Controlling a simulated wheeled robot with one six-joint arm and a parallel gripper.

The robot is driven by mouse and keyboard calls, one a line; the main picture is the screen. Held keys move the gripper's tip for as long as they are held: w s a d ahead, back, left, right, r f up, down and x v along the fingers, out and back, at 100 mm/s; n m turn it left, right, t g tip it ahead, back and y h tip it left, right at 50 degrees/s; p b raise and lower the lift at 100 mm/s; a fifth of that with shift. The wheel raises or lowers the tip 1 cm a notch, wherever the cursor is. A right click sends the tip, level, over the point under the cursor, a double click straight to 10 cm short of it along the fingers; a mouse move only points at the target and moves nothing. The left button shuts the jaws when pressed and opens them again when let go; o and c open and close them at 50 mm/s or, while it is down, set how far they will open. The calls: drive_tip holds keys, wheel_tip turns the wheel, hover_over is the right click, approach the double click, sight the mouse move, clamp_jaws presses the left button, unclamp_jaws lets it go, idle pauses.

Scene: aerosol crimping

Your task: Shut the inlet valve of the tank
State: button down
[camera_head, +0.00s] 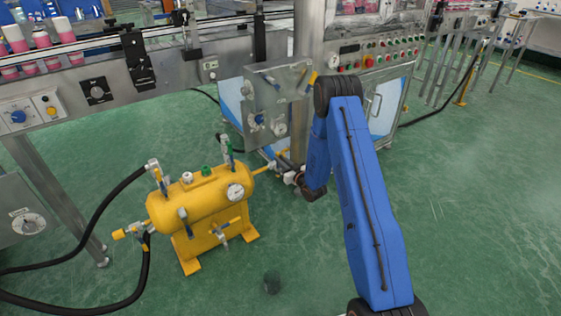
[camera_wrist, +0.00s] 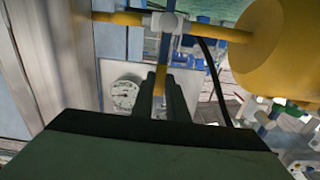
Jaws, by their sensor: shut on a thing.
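The yellow tank (camera_head: 205,200) stands on the floor at left centre in the head view, with a gauge, hoses and several valves. It shows large at the upper right of the wrist view (camera_wrist: 278,45). A yellow pipe (camera_wrist: 225,32) leaves its end and runs into a pale valve body (camera_wrist: 168,22). A blue lever handle (camera_wrist: 164,48) extends from this valve, crosswise to the pipe in the wrist view. My gripper (camera_wrist: 160,88) is shut on the handle near its yellow end. In the head view, my gripper (camera_head: 285,165) is small and partly hidden at the tank's right end.
A grey metal box (camera_head: 280,90) with knobs hangs just behind my gripper. A control cabinet (camera_head: 375,60) and a conveyor (camera_head: 90,85) with pink bottles stand at the back. Black hoses (camera_head: 95,225) curve along the left. The green floor at right is clear.

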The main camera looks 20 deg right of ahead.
drive_tip(key=shift+d+f, duration=0.1)
drive_tip(key=c, duration=1.7)
unclamp_jaws()
drive_tip(key=shift+c, duration=0.2)
drive_tip(key=shift+s, duration=0.1)
drive_tip(key=v, duration=1.7)
drive_tip(key=shift+s, duration=0.1)
